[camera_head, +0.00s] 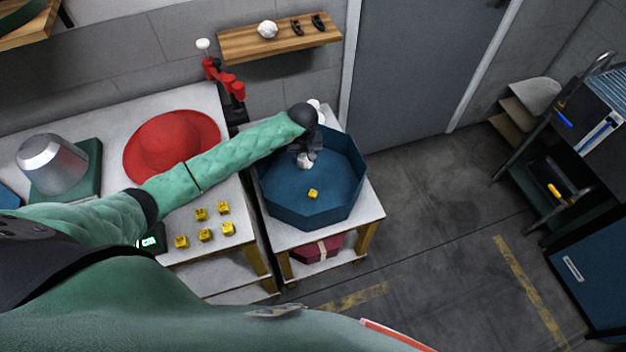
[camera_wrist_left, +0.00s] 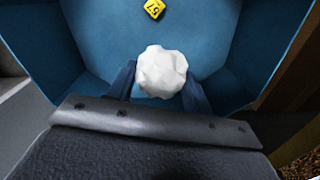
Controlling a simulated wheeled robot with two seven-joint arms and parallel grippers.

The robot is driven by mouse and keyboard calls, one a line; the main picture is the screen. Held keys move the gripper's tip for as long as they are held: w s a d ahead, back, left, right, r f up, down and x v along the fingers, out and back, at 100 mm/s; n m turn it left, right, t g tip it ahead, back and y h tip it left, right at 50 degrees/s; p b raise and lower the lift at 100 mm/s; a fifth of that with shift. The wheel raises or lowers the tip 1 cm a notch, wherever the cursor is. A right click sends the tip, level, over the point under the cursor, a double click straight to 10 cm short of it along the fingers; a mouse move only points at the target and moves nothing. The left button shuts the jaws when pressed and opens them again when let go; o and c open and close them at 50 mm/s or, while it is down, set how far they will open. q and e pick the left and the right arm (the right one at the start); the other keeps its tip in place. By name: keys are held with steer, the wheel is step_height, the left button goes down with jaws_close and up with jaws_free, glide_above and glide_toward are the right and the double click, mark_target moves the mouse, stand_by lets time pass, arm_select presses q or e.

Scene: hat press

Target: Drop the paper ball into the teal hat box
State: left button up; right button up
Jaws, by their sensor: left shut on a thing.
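The teal hat box (camera_head: 335,211) is an open octagonal box on a small white-topped table beside the workbench. My left gripper (camera_head: 306,158) reaches in from the left and is over the inside of the box. It is shut on a white crumpled paper ball (camera_head: 305,161). In the left wrist view the paper ball (camera_wrist_left: 161,72) sits between the two fingertips (camera_wrist_left: 160,85), with the teal floor of the box (camera_wrist_left: 205,40) behind it. A yellow numbered cube (camera_head: 313,194) lies on the box floor; it also shows in the left wrist view (camera_wrist_left: 154,9). My right gripper is not in view.
A red hat (camera_head: 172,143), a metal hat form (camera_head: 50,162) and several yellow cubes (camera_head: 205,234) are on the workbench. A wooden wall shelf (camera_head: 280,40) holds another white ball (camera_head: 267,29). Open floor (camera_head: 430,220) lies right of the small table.

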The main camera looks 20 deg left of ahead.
arm_select(q)
steer(key=shift+s+f, duration=0.1)
steer(key=shift+f, duration=0.4)
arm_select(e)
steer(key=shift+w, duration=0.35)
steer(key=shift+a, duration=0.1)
arm_select(q)
steer(key=o, duration=1)
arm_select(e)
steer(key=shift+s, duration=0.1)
